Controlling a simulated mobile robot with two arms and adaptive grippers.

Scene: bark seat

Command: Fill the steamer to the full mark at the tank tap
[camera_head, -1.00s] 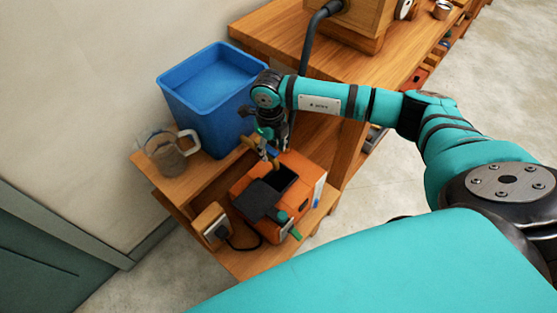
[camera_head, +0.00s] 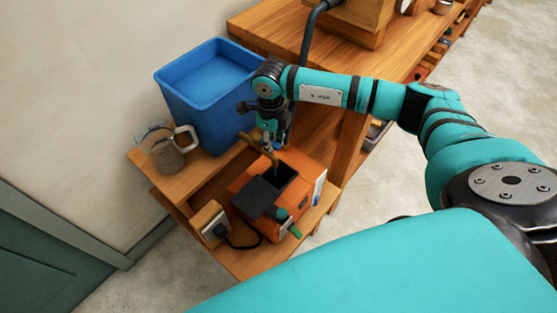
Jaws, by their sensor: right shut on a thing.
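The orange steamer (camera_head: 303,172) stands on the low wooden shelf. Its dark lid (camera_head: 258,197) is folded open toward the front left and its dark opening faces up. The blue tank (camera_head: 212,115) of water stands behind it to the left. The brass tap (camera_head: 258,142) sticks out over the steamer's opening. My right gripper (camera_head: 270,136) is at the tap, shut on what looks like the tap's handle; the handle is mostly hidden by the fingers. A thin bluish streak shows below the spout, too small to tell if it is water. The fill mark is not readable. My left gripper is out of view.
A glass jug (camera_head: 166,152) stands on the shelf left of the tank. A socket box (camera_head: 209,219) with a black plug and cable sits left of the steamer. A higher wooden bench (camera_head: 282,28) with a dark hose is behind. The floor at right is clear.

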